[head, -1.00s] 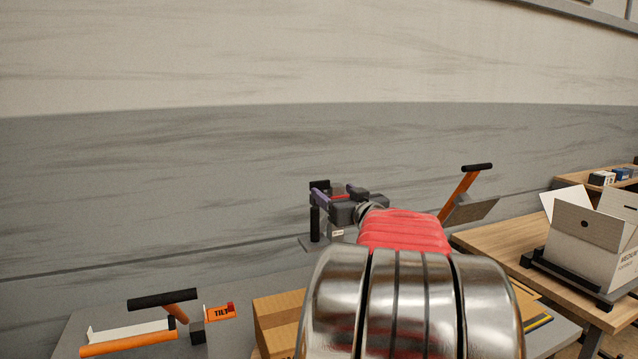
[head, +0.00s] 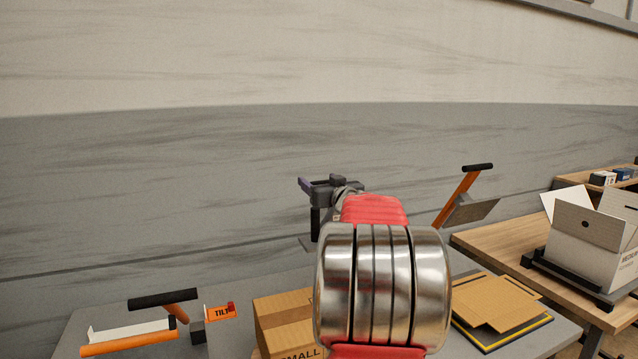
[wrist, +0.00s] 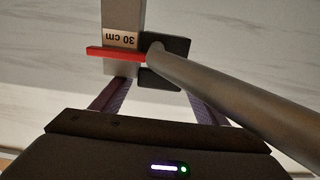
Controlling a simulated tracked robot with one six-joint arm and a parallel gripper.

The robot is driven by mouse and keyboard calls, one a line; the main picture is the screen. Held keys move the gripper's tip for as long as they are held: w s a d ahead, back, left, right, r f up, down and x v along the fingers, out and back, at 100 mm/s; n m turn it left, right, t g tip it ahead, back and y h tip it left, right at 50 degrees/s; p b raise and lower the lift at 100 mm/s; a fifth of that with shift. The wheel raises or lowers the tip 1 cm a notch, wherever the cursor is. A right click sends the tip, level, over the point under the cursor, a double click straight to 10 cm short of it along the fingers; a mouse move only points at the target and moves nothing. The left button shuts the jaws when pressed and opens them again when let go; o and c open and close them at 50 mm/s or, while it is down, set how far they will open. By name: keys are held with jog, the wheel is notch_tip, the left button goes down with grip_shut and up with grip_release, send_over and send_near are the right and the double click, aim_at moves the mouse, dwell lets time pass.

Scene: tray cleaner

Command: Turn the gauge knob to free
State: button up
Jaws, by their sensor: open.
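In the wrist view a grey post (wrist: 124,14) carries an upside-down "30 cm" label (wrist: 122,40). A thin red bar (wrist: 112,53) crosses it beside a dark block (wrist: 178,76). I cannot tell which part is the knob. A thick grey rod (wrist: 225,85) slants from the block to the lower right. My gripper (head: 320,184) is open; in the wrist view its purple fingers (wrist: 152,88) are spread on both sides, near the post and block. Whether they touch is unclear. In the head view, a black upright handle (head: 315,224) shows below the gripper, and the red bar is hidden.
A small carton (head: 285,318) and flat cardboard (head: 497,302) are on the grey bench (head: 235,295). An orange lever (head: 458,197) stands at right. An orange-handled fixture (head: 130,342) with a "TILT" tag (head: 220,312) is at left. An open white box (head: 578,245) sits on the right table.

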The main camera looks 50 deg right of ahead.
jog(key=shift+c, duration=0.3)
jog(key=c, duration=0.9)
jog(key=shift+a, duration=0.3)
jog(key=shift+c, duration=0.5)
jog(key=shift+d, duration=0.2)
jog(key=shift+r, duration=0.1)
